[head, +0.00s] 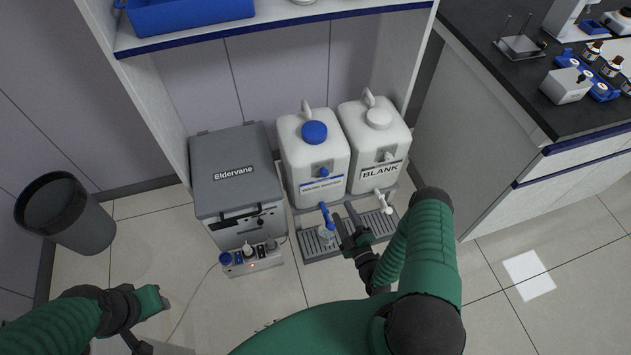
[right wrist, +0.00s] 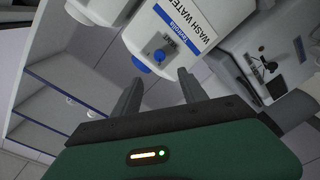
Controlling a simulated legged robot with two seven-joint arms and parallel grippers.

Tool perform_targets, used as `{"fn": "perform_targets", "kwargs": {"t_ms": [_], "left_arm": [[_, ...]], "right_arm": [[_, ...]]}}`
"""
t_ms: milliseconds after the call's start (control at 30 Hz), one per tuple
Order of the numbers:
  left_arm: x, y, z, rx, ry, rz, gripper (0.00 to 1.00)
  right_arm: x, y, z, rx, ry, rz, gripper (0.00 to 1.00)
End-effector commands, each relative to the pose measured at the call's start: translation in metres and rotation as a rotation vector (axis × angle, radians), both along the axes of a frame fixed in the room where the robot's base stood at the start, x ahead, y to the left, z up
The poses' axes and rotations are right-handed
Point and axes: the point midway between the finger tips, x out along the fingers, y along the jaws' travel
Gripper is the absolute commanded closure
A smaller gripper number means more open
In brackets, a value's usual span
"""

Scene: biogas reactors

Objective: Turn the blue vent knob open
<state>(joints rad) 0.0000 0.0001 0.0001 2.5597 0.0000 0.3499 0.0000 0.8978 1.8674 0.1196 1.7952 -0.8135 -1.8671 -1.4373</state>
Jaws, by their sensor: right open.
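The blue vent knob (head: 322,171) is on the front of the white wash-water jug (head: 299,162), between its blue cap (head: 314,131) and its label. In the right wrist view the knob (right wrist: 159,56) shows beyond the fingers, roughly between their tips, with the label to its upper right. My right gripper (head: 343,213) is open and empty, in front of the jug and beside its blue tap (head: 327,215). In the right wrist view its two fingers (right wrist: 158,82) stand apart and do not touch the knob. My left gripper (head: 150,300) is at the lower left; its fingers are unclear.
A second white jug marked BLANK (head: 375,140) stands right beside it, with a white tap (head: 382,200). A grey drip tray (head: 320,253) lies below the taps. A shelf (head: 270,27) overhangs behind.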

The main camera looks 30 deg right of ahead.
Motion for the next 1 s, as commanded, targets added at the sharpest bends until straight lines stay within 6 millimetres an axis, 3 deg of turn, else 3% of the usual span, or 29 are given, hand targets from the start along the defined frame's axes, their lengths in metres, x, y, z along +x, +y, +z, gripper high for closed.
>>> {"fn": "perform_targets", "kwargs": {"t_ms": [500, 700, 967, 1000], "left_arm": [[0.0, 0.0, -0.036, 0.0, 0.0, 0.0, 0.64], [0.0, 0.0, -0.04, 0.0, 0.0, 0.0, 0.64], [0.0, 0.0, -0.039, 0.0, 0.0, 0.0, 0.64], [0.0, 0.0, -0.039, 0.0, 0.0, 0.0, 0.64]], "right_arm": [[0.126, -0.02, -0.002, 0.001, 0.0, 0.0, 0.5], [0.148, -0.024, -0.001, 0.001, 0.003, 0.001, 0.5], [0.15, -0.023, 0.0, 0.003, 0.004, 0.001, 0.5], [0.149, -0.023, 0.0, 0.003, 0.004, 0.001, 0.55]]}}
